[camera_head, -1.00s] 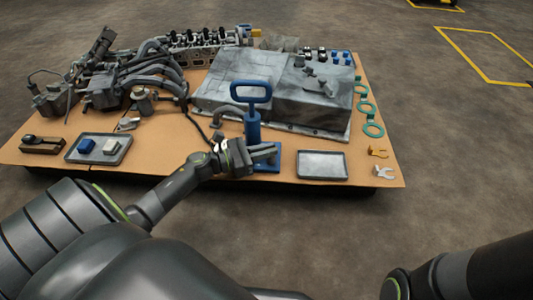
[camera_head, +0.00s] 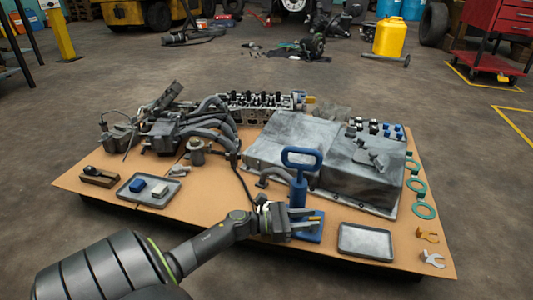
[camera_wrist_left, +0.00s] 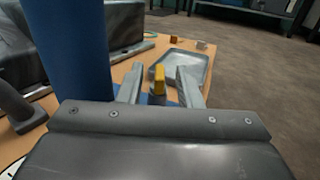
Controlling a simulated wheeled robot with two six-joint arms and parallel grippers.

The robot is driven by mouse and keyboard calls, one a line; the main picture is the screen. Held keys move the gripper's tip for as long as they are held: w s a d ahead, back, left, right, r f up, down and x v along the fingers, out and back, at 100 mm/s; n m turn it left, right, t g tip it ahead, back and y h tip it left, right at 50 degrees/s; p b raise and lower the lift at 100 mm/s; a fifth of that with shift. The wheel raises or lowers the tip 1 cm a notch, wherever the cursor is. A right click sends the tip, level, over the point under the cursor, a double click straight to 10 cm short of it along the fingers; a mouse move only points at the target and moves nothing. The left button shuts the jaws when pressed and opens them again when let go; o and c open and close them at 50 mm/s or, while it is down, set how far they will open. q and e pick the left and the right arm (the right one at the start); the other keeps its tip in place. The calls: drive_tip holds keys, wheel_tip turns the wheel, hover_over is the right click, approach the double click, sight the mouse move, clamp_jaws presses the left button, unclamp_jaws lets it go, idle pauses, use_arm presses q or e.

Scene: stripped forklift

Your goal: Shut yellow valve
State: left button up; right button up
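The yellow valve (camera_wrist_left: 158,80) is a small upright yellow tab near the foot of a blue hand pump (camera_head: 299,190). In the left wrist view it stands between the two fingers of my left gripper (camera_wrist_left: 160,88), with a gap on each side. The gripper is open. In the head view my left gripper (camera_head: 312,221) is low at the pump's blue base, and a bit of yellow shows between its fingers. The pump's blue column (camera_wrist_left: 78,50) rises close on the left in the wrist view. My right gripper is not in view.
The pump stands on a brown board (camera_head: 230,232) with an empty grey tray (camera_head: 366,240) to its right. Grey engine covers (camera_head: 330,160) lie behind it. A tray with small blocks (camera_head: 148,190) is at left.

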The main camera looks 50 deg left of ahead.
use_arm(q)
drive_tip(key=p+v, duration=0.5)
drive_tip(key=v, duration=1.1)
drive_tip(key=shift+s+a+p, duration=0.25)
drive_tip(key=shift+s+p, duration=0.05)
